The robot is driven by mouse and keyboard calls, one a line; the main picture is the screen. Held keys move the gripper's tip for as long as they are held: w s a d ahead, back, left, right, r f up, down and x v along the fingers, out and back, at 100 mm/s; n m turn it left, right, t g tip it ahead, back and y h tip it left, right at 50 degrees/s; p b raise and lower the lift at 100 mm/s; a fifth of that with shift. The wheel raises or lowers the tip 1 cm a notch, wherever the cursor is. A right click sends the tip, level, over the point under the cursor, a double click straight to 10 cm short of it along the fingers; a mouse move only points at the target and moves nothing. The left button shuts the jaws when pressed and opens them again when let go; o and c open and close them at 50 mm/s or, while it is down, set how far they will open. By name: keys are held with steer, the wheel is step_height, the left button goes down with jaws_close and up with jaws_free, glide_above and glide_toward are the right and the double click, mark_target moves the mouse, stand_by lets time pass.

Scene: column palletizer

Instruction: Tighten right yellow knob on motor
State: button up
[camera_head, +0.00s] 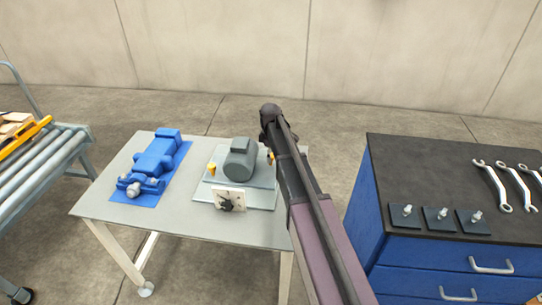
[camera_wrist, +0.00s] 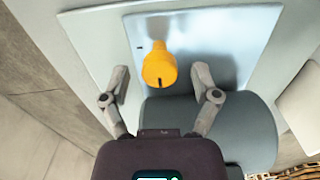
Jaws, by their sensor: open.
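The grey motor (camera_head: 238,160) sits on a pale plate (camera_head: 203,190) on the table. A yellow knob (camera_head: 211,167) stands at its left. The right yellow knob (camera_head: 270,157) shows only as a small patch, mostly hidden by my arm. In the wrist view one yellow knob (camera_wrist: 159,66) stands upright on the plate beside the grey motor body (camera_wrist: 245,130); it appears to be the right one. My gripper (camera_wrist: 161,73) is open, a finger on either side of the knob in the picture. I see no contact, and the depth gap is unclear.
A blue machine part (camera_head: 157,158) lies on a blue mat left of the motor. A dark-topped blue cabinet (camera_head: 450,180) with wrenches is at right, a roller conveyor (camera_head: 40,165) at left.

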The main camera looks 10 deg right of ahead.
jaws_close()
